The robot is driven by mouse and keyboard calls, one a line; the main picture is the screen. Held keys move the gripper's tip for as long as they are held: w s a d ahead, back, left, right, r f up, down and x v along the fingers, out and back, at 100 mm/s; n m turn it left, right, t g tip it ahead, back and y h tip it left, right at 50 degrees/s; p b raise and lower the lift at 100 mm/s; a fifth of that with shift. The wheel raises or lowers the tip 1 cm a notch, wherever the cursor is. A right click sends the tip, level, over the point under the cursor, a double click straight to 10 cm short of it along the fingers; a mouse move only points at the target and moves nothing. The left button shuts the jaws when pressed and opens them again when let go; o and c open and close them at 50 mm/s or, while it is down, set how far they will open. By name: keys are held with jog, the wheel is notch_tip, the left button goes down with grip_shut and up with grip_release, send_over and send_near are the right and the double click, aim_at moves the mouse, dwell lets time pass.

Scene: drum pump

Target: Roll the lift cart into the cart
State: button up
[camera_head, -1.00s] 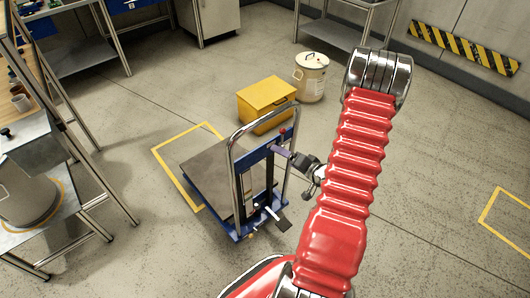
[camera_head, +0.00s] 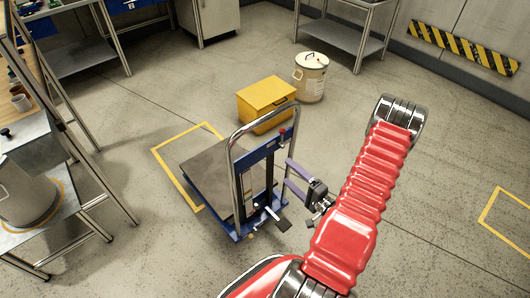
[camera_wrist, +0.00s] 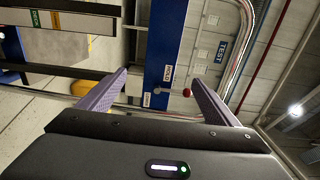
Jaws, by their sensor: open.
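The lift cart has a dark grey platform (camera_head: 212,168), a blue mast (camera_head: 269,178) and a tall chrome handle (camera_head: 234,172). It stands upright on the floor, overlapping a yellow floor outline (camera_head: 175,181). My gripper (camera_head: 288,173) is open and empty just right of the mast, its purple fingers pointing at it. In the wrist view, the two fingers of my gripper (camera_wrist: 158,76) are spread, with the blue mast (camera_wrist: 165,40) seen between them. A red knob (camera_wrist: 187,92) also shows there. Contact with the cart cannot be told.
A yellow box (camera_head: 265,103) and a white lidded drum (camera_head: 311,77) stand behind the cart. A metal stand with a grey pot (camera_head: 25,197) is at left. Benches line the back. Another yellow floor outline (camera_head: 492,212) is at right, with open floor before it.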

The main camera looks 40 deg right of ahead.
aim_at(265, 152)
jog(key=w, duration=1.6)
jog(key=shift+a, duration=0.2)
jog(key=shift+c, duration=0.3)
